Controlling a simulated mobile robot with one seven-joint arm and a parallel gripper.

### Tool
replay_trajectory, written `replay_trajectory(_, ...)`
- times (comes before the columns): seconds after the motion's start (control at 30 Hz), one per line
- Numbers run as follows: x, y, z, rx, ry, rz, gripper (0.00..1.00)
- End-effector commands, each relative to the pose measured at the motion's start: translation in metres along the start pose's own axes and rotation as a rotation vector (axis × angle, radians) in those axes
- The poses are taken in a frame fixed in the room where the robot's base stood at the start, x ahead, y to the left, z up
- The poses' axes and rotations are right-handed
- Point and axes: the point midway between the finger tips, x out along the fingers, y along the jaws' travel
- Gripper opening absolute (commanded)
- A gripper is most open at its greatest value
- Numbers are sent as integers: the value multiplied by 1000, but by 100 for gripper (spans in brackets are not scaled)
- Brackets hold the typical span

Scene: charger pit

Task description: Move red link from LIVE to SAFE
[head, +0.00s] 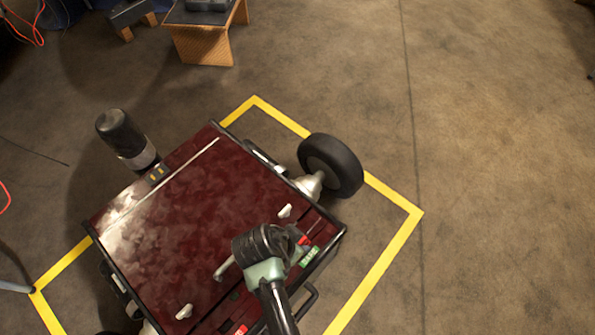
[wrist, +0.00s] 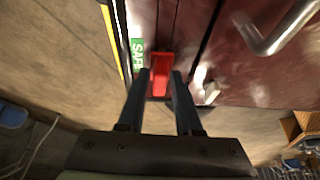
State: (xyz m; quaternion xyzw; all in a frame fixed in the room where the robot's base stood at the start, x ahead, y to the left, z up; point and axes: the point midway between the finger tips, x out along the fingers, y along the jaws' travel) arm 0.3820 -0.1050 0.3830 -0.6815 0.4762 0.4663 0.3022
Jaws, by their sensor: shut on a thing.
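The red link (wrist: 160,72) is between the two fingers of my gripper (wrist: 161,78) in the wrist view, and the gripper is shut on it. The link is right beside the green SAFE label (wrist: 137,55). I cannot tell whether it is seated in a socket or held just above the panel. In the head view a small red part of the link (head: 304,240) shows beyond my wrist, next to the green SAFE label (head: 310,256). A red label (head: 239,330), perhaps LIVE, shows at the bottom edge; its text is unreadable.
The dark red robot body (head: 165,205) has a grey bar handle (wrist: 275,35) near the link and a white latch (wrist: 208,90) to the right. A black wheel (head: 331,165) stands out at its side. Yellow floor tape (head: 385,250) surrounds it. Open floor lies to the right.

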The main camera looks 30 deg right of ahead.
Motion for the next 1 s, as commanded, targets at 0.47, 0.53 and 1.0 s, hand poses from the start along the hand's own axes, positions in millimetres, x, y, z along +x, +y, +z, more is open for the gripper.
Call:
replay_trajectory(0.47,9,-1,4,0,1,-1,0)
replay_trajectory(0.53,10,-1,4,0,1,-1,0)
replay_trajectory(1.0,11,0,4,0,0,0,69)
